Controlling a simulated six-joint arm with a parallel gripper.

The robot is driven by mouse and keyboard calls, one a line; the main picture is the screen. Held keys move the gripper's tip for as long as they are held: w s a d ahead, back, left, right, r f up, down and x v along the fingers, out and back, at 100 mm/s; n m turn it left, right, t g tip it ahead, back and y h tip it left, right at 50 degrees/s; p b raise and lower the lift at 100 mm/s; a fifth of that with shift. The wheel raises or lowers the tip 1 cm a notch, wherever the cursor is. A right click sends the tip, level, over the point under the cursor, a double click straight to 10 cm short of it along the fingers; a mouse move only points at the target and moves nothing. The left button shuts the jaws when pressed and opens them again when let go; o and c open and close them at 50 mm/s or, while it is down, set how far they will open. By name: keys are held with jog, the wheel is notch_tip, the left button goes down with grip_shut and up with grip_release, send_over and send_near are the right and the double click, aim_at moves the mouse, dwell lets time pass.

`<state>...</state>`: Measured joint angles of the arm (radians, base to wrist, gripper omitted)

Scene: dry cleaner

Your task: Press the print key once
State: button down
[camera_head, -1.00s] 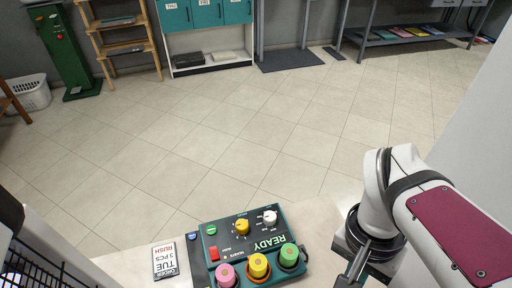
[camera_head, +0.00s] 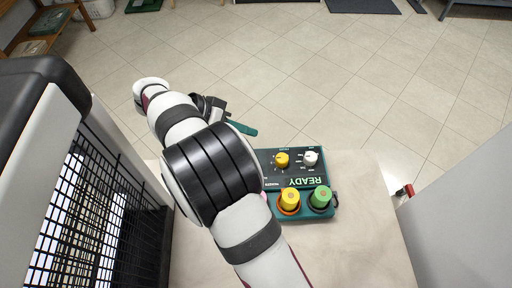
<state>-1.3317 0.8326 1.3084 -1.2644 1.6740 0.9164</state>
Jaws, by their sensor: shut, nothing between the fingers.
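The dark green control panel (camera_head: 297,181) lies on the pale counter, marked READY, with a yellow knob (camera_head: 282,159) and a white knob (camera_head: 310,158). A yellow round piece (camera_head: 291,198) and a green one (camera_head: 320,197) stand along its near edge. My arm covers the panel's left part, so no print key can be made out. My gripper (camera_head: 222,112) is shut and empty, up and left of the panel in the picture, seen past my wrist. A teal strip (camera_head: 242,128) shows at its tips; I cannot tell what it is.
A black wire rack (camera_head: 95,210) in a pale housing stands close on the left. A grey upright surface (camera_head: 465,200) is on the right. A small red-topped item (camera_head: 405,191) is at the counter's right edge. The counter (camera_head: 370,230) right of the panel is clear.

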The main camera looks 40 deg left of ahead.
jog(key=shift+f, duration=4.4)
jog(key=shift+f, duration=0.15)
jog(key=shift+f, duration=0.25)
jog(key=shift+f, duration=0.4)
jog(key=shift+r, duration=0.85)
